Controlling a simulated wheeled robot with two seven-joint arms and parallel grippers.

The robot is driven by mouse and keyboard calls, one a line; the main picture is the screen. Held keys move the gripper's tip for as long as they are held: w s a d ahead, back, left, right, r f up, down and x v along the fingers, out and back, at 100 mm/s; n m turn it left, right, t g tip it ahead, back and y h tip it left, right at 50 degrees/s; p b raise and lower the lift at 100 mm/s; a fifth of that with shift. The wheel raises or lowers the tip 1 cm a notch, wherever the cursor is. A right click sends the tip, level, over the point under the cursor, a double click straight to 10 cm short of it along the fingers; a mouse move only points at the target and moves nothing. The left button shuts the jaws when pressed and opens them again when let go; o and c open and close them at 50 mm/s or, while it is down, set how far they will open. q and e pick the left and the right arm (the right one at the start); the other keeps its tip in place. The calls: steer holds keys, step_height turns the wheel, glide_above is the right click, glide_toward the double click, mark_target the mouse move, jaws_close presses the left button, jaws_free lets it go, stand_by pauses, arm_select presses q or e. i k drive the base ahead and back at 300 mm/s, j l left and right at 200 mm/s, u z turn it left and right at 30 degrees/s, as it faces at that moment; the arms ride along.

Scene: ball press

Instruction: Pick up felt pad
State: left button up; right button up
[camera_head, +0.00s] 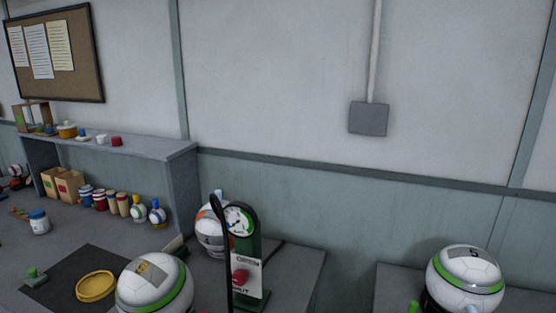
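I cannot single out the felt pad with certainty. A small green piece with a raised knob (35,276) sits at the left edge of a dark flat mat (75,258) on the grey bench. A yellow ring-shaped dish (96,286) lies on the mat. Neither of my grippers is in view, so what they hold does not show.
A green gauge stand (247,255) with a red knob and black lever stands mid-bench, partly hiding a white-and-orange ball (208,232). White green-banded balls stand at front (150,290) and right (465,275). A grey shelf (130,150) holds jars, bottles and boxes.

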mark_target(36, 277)
steer(key=u, duration=1.55)
